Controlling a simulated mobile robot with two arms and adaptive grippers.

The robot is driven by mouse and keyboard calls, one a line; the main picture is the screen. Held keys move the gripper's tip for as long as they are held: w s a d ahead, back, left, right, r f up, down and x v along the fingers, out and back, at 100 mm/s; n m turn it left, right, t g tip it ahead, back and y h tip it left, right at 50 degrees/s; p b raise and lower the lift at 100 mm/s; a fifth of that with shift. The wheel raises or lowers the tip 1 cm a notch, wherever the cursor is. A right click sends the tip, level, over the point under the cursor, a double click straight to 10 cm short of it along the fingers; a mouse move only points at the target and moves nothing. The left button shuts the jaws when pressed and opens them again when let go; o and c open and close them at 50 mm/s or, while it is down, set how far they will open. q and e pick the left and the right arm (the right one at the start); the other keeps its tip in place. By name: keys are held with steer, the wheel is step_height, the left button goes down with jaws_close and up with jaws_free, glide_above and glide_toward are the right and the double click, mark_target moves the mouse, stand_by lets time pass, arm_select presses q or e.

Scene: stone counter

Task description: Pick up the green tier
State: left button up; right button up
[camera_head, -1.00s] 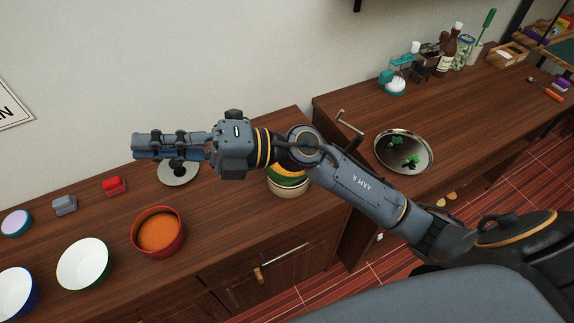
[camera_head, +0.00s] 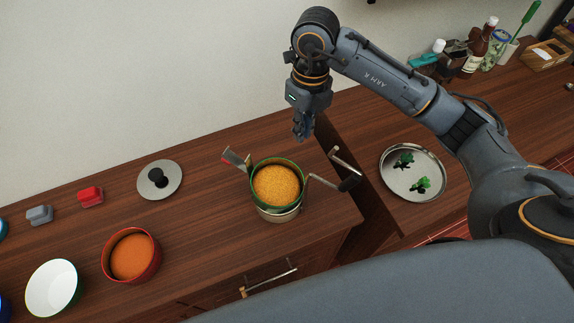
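The green tier (camera_head: 275,186) is a round container with a green rim, filled with yellow grain. It sits upright on top of a pale metal tier (camera_head: 279,213) on the wooden counter. My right gripper (camera_head: 303,134) points down above and behind the green tier, slightly to its right, and is apart from it. Its fingers look close together from this angle, so I cannot tell whether they are open. My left gripper is not in view.
Metal arms stick out left (camera_head: 236,159) and right (camera_head: 343,165) of the stack. A lid with a black knob (camera_head: 159,181), a red bowl (camera_head: 131,255) and a white bowl (camera_head: 53,288) are left. A round metal tray (camera_head: 412,173) with green pieces is right.

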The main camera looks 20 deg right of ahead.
mark_target(295, 166)
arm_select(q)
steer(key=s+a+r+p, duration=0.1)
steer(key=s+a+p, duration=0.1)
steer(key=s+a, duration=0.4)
arm_select(e)
steer(key=f, duration=0.2)
steer(key=s+a+f, duration=0.1)
steer(key=f, duration=0.1)
steer(key=s+a+f, duration=0.1)
steer(key=f, duration=0.1)
steer(key=shift+a+f, duration=0.15)
steer(key=shift+a, duration=0.05)
step_height(295, 166, down, 3)
steer(key=shift+f+p, duration=0.1)
steer(key=shift+p, duration=0.65)
step_height(295, 166, down, 2)
steer(key=shift+w+f, duration=0.1)
steer(key=shift+f, duration=0.05)
steer(key=shift+f+p, duration=0.3)
steer(key=shift+f, duration=0.05)
steer(key=shift+c, duration=0.6)
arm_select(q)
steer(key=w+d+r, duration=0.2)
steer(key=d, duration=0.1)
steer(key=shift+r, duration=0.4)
arm_select(e)
jaws_close()
